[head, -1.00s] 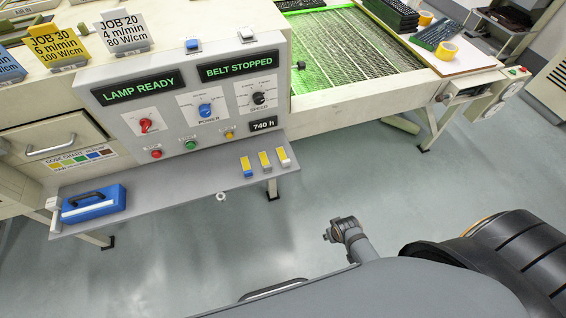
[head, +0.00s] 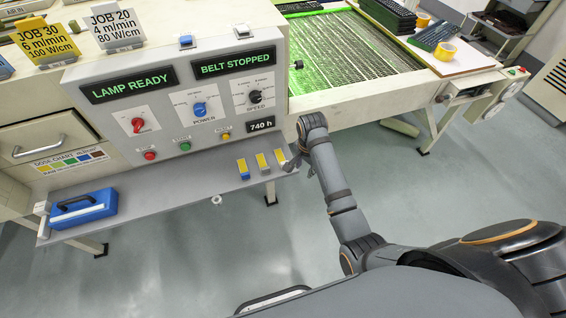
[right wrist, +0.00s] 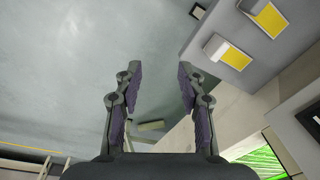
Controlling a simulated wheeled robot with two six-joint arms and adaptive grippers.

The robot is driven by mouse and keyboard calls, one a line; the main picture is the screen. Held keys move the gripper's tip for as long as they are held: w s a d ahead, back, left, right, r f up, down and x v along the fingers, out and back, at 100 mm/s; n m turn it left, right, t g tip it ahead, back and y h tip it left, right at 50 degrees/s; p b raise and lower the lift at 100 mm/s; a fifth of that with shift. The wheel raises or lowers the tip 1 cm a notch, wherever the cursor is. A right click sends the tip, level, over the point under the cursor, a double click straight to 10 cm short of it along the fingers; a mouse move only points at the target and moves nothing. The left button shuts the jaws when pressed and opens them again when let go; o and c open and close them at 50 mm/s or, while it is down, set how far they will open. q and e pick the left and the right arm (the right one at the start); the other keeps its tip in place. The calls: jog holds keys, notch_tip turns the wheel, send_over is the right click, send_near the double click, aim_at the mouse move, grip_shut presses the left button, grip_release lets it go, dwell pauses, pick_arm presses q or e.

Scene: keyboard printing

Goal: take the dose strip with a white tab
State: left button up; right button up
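Three dose strips with yellow faces stand in a row near the right end of the grey shelf (head: 160,200). Another strip (right wrist: 268,18) is farther up. My left gripper is out of view.
The control panel (head: 190,110) rises behind the shelf. A blue case (head: 83,208) sits at the shelf's left end, and a small white ring (head: 216,200) is at its front edge. The belt (head: 350,45) glows green at the back. Floor in front is clear.

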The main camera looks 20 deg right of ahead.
aim_at(281, 156)
jog(key=w+a+r+m+g, duration=0.1)
jog(key=w+a+r+m, duration=0.35)
jog(key=w, duration=0.35)
jog(key=f, duration=0.2)
jog(key=f+m, duration=0.1)
jog(key=f, duration=0.1)
jog(key=shift+s+d, duration=0.1)
jog(key=shift+d, duration=0.2)
jog(key=shift+a+f, duration=0.15)
jog(key=shift+f, duration=1.35)
jog(key=shift+a+f, duration=0.15)
jog(key=shift+f, duration=1.3)
jog(key=shift+c, duration=0.4)
grip_shut()
